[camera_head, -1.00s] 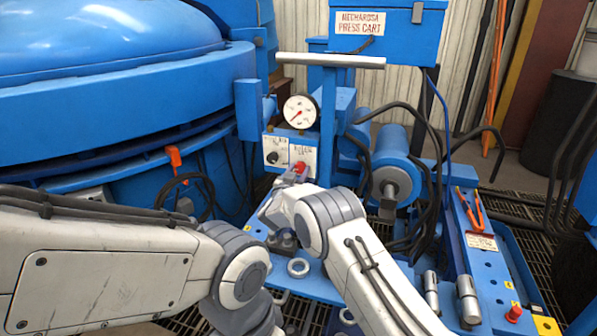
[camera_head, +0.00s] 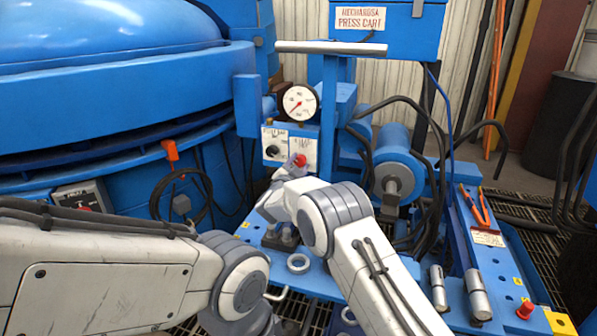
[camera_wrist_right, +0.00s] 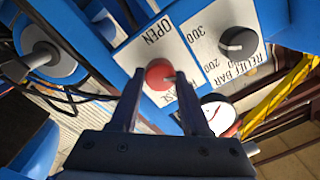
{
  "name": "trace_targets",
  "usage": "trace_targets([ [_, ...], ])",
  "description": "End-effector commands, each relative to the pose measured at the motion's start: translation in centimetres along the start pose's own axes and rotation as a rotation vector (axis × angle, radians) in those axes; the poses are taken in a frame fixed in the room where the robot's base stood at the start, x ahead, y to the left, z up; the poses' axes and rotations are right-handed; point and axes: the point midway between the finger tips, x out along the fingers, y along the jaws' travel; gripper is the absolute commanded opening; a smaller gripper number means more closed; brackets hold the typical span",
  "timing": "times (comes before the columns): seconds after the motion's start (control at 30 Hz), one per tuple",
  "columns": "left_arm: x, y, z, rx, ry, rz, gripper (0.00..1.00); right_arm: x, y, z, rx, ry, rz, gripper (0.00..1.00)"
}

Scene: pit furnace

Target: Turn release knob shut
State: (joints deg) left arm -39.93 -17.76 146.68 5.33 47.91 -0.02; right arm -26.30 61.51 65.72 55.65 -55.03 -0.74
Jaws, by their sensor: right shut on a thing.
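The red release knob (camera_wrist_right: 159,74) sits on a white panel with "OPEN" lettering and partly covered lettering ending in "SE" in the right wrist view. In the head view the knob (camera_head: 301,160) shows just beyond my right gripper (camera_head: 294,167). In the right wrist view, my right gripper (camera_wrist_right: 160,98) has one finger on each side of the knob and is shut on it. Part of the knob's lower side is close to the fingers. My left arm enters at the left of the head view, but its gripper is out of view.
A black relief knob (camera_wrist_right: 238,43) sits beside the red knob. A pressure gauge (camera_head: 299,102) stands above the panel. A blue cylinder (camera_head: 394,172) and black hoses are to the right. A large blue vessel (camera_head: 110,90) fills the left.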

Motion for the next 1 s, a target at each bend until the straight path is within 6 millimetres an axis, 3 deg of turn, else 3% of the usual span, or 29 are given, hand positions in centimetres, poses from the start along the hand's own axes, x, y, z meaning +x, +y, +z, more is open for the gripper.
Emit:
trace_targets([
  [0.03,1.0,-0.1,0.1,0.0,0.0,0.0,0.0,-0.1,0.3,0.4,0.046,0.002,0.0,0.0],
  [0.6,6.4,-0.5,0.3,0.0,0.0,0.0,0.0,-0.1,0.5,0.5,0.587,0.022,-0.001,0.0],
  [1.0,9.4,-0.7,0.5,0.0,0.0,0.0,0.0,-0.1,0.4,0.5,0.896,0.034,-0.001,0.0],
])
